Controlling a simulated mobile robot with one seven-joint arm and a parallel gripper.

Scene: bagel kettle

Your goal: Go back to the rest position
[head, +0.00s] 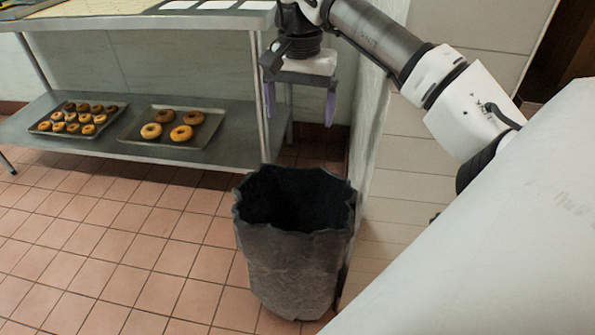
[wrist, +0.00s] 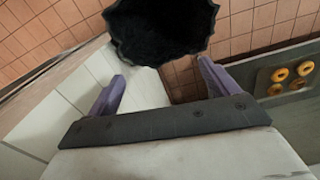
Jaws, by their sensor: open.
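My gripper (head: 300,102) hangs from my arm at the upper middle of the head view, pointing down. Its two purple fingers are spread apart with nothing between them. It is above and behind the dark bin, near the right end of the metal table. In the wrist view my gripper (wrist: 158,88) is also open and empty, with the bin's opening beyond its fingertips.
A dark, ragged-rimmed bin (head: 290,265) stands on the tiled floor beside a wall corner (head: 385,150). A metal table (head: 150,22) has a lower shelf with a tray of several bagels (head: 130,128) and a tray of small pastries (head: 45,130). Floor at left is clear.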

